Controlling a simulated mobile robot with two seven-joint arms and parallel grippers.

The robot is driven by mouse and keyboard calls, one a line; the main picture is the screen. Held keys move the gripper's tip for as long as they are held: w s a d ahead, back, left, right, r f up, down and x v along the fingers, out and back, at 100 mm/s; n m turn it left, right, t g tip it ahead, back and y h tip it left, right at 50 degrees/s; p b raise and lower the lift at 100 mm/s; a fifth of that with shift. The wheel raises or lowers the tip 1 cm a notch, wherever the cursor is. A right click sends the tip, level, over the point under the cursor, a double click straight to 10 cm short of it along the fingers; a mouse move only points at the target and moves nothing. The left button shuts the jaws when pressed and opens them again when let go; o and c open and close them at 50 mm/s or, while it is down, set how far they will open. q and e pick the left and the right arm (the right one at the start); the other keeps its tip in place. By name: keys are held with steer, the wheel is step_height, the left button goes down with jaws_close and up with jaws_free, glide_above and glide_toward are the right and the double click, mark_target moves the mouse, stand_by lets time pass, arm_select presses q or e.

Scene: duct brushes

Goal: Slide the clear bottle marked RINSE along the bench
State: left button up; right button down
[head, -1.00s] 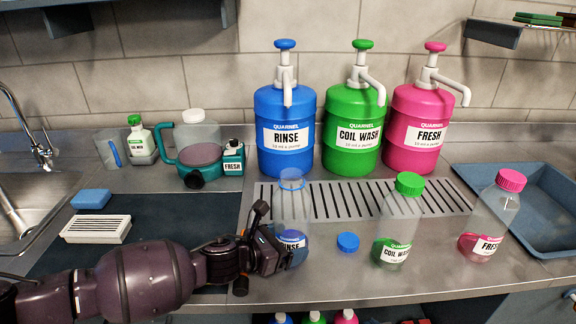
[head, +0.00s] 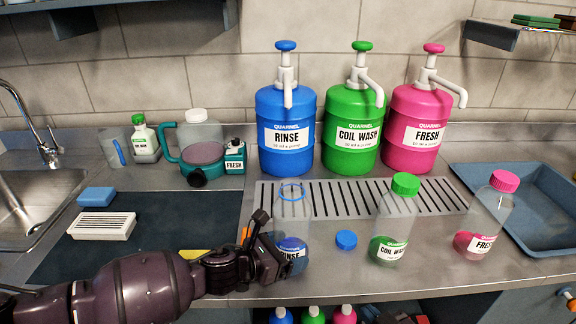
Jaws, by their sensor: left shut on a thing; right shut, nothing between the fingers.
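The clear bottle marked RINSE (head: 293,218) stands upright and uncapped on the steel bench, with a blue ring at its neck and blue liquid low inside. My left gripper (head: 272,262) is shut on its lower left side, partly covering the label. A blue cap (head: 346,240) lies on the bench just right of the bottle.
Clear bottles marked COIL WASH (head: 395,222) and FRESH (head: 484,218) stand to the right. A slotted drain (head: 340,198) lies behind, before blue, green and pink pump jugs. A dark mat (head: 160,222) is left; a blue tray (head: 530,240) is far right.

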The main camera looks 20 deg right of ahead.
mark_target(286, 180)
arm_select(q)
steer(key=shift+f, duration=0.2)
steer(key=o, duration=0.7)
steer(key=shift+r, duration=0.1)
steer(key=shift+c, duration=0.2)
steer(key=shift+r, duration=0.4)
step_height(286, 180, up, 19)
steer(key=p, duration=0.4)
steer(key=shift+r, duration=0.1)
arm_select(e)
steer(key=s+f+g, duration=0.2)
steer(key=s+f, duration=0.4)
steer(key=shift+s+d+f+m, duration=0.15)
steer(key=shift+d+f+m, duration=0.1)
steer(key=shift+f+m, duration=0.15)
arm_select(q)
steer(key=shift+a, duration=0.1)
